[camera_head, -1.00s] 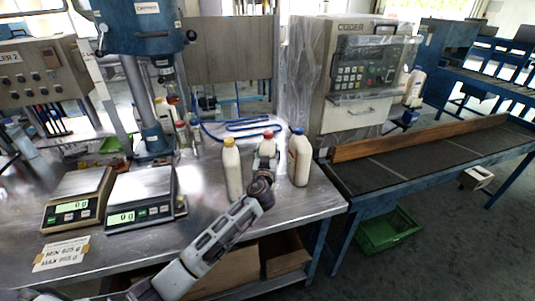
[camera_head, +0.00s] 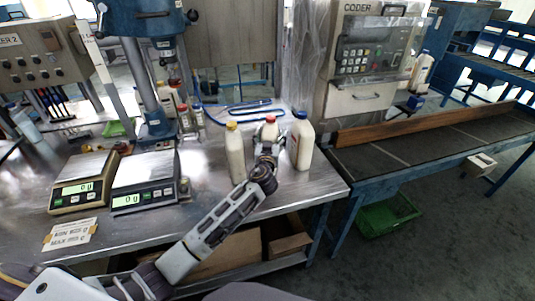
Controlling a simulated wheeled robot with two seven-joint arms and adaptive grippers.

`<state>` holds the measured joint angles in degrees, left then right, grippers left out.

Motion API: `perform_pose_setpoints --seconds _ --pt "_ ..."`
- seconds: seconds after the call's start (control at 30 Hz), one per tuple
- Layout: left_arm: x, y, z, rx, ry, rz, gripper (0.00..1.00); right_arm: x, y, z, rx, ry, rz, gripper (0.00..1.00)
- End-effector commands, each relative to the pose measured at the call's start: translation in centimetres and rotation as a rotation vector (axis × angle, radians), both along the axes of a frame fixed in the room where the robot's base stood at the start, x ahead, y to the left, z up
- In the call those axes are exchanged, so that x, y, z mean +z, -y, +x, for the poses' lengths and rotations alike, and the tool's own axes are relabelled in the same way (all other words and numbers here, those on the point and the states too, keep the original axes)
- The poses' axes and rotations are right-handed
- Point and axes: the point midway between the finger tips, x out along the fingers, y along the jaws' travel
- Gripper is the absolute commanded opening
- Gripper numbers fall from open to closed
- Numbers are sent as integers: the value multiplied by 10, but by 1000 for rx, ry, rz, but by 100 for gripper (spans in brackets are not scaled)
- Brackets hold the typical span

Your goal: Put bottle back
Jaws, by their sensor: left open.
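Three white bottles stand upright in a row near the right end of the steel table: a yellow-capped bottle (camera_head: 235,155), a red-capped bottle (camera_head: 270,129) and a blue-capped bottle (camera_head: 303,145). My left gripper (camera_head: 268,152) is at the red-capped bottle, between the other two. It is open; its fingers and wrist hide the lower part of that bottle. I cannot tell whether the fingers touch it. My right gripper is not in view.
Two scales (camera_head: 145,180) and a paper label (camera_head: 70,234) are on the steel table's left part. Several small bottles (camera_head: 185,115) stand by the blue press. A coder machine (camera_head: 365,75) and conveyor (camera_head: 420,145) are at the right.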

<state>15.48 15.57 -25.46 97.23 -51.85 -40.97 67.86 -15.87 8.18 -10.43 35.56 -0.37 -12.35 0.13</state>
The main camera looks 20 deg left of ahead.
Motion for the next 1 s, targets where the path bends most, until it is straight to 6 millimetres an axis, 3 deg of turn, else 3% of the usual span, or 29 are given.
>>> perform_pose_setpoints --seconds 0.5,0.73,1.0 --pt "-1 10 -48 -1 -1 -1 76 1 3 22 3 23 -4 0" --pt "-1 14 -70 0 0 -2 76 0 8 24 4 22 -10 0" --pt "-1 19 -95 0 -1 -2 76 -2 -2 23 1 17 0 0"
